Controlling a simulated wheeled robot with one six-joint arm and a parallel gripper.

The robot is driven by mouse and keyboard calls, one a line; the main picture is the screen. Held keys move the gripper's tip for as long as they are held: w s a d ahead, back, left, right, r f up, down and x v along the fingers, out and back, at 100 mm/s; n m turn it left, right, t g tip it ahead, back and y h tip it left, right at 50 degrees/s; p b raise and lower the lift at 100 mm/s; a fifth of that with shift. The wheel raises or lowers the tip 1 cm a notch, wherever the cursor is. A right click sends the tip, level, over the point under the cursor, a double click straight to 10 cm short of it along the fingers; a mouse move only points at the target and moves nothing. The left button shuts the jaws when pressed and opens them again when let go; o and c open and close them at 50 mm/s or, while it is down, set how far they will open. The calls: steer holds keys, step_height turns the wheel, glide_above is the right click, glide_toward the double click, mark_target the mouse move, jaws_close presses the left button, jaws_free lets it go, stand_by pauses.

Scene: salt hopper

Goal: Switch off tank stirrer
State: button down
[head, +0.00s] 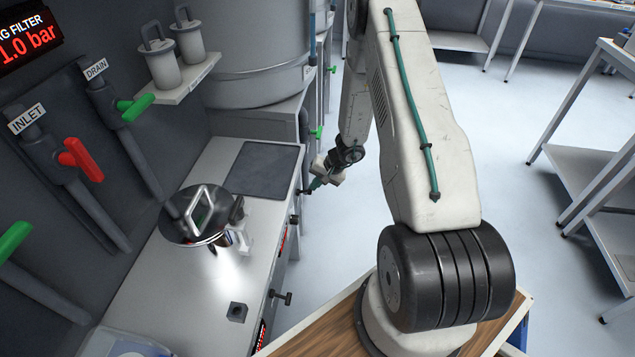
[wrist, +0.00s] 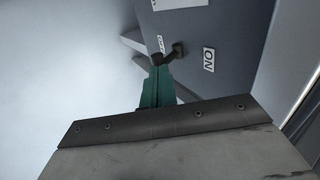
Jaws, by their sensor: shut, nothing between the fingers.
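In the wrist view a dark switch lever (wrist: 176,50) sticks out from a grey panel, between a white ON label (wrist: 208,59) and a smaller white label (wrist: 160,43) whose text is too small to read surely. My gripper's green fingers (wrist: 157,78) are shut and empty, with their tips at or just beside the lever's near end; I cannot tell whether they touch. In the head view my gripper (head: 317,184) is beside the front face of the bench, below the large grey tank (head: 255,45). The lever there is small and partly hidden by the gripper.
The bench top (head: 190,290) holds a shiny lidded vessel (head: 200,213) and a dark plate (head: 263,168). Dark knobs (head: 282,297) stick out of its front. Pipes with a red handle (head: 82,160) and green handles (head: 136,107) line the left wall. Open floor lies right of my arm.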

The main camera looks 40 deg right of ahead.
steer(key=shift+s+d+f+t+y, duration=0.2)
steer(key=shift+s+f+t+y, duration=0.05)
steer(key=shift+f+t+y, duration=0.15)
stand_by(0.4)
steer(key=f+t+y, duration=0.3)
steer(key=s+d+f+t+y, duration=0.1)
steer(key=f+t+y, duration=0.1)
stand_by(0.6)
steer(key=shift+f, duration=0.1)
steer(key=v, duration=1.4)
